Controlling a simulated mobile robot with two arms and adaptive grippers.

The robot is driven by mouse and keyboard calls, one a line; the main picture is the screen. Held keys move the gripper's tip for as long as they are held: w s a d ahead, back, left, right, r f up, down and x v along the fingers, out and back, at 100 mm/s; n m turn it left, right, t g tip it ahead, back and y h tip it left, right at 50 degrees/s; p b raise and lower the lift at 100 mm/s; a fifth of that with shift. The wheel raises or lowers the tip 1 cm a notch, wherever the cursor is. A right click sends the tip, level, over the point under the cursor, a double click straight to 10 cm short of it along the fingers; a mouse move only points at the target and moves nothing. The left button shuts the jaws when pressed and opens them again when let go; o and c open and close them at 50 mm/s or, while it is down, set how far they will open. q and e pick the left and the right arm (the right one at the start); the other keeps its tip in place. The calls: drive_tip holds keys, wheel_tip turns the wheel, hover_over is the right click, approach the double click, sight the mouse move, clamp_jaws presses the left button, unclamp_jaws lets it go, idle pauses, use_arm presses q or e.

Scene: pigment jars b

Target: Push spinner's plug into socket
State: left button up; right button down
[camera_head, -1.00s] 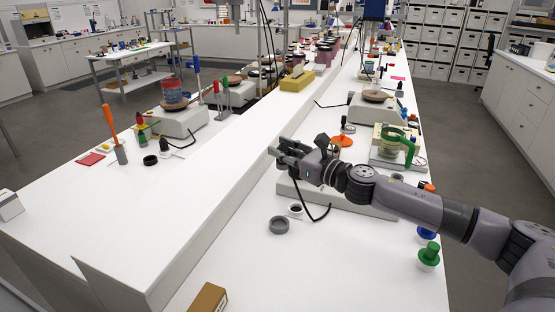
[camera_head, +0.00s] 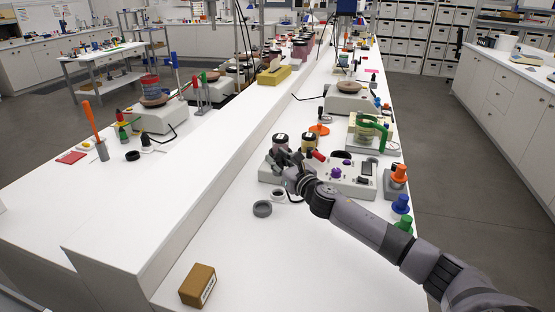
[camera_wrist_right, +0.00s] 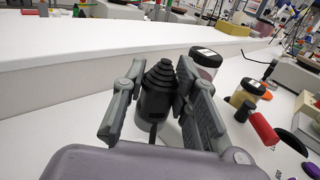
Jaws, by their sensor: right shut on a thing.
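A black plug (camera_wrist_right: 160,92) with a ribbed, tapering top stands between the fingers of my right gripper (camera_wrist_right: 156,100) in the right wrist view, with a black cable hanging at its near side. In the head view my right gripper (camera_head: 287,178) is low over the bench, close to a small white ring with a dark centre (camera_head: 278,194), perhaps the socket. The plug's lower end is hidden, so I cannot tell whether it is in the ring. A white device (camera_head: 347,186) with a panel, likely the spinner, stands beside the gripper. My left gripper is not in view.
Two lidded jars (camera_head: 280,145) (camera_head: 310,143) stand close behind the gripper, near a red handle (camera_wrist_right: 263,129). A brown box (camera_head: 198,285) is at the near left. The bench between is clear.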

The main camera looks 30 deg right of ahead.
sight(278, 175)
drive_tip(key=shift+f+b, duration=1.15)
drive_tip(key=shift+f, duration=0.05)
wheel_tip(278, 175, down, 3)
drive_tip(key=shift+r+b, duration=0.1)
drive_tip(key=shift+b, duration=1.15)
drive_tip(key=shift+f, duration=0.3)
drive_tip(key=shift+f+b, duration=1.15)
drive_tip(key=shift+f, duration=0.25)
drive_tip(key=c, duration=1.4)
unclamp_jaws()
drive_tip(key=shift+o, duration=1)
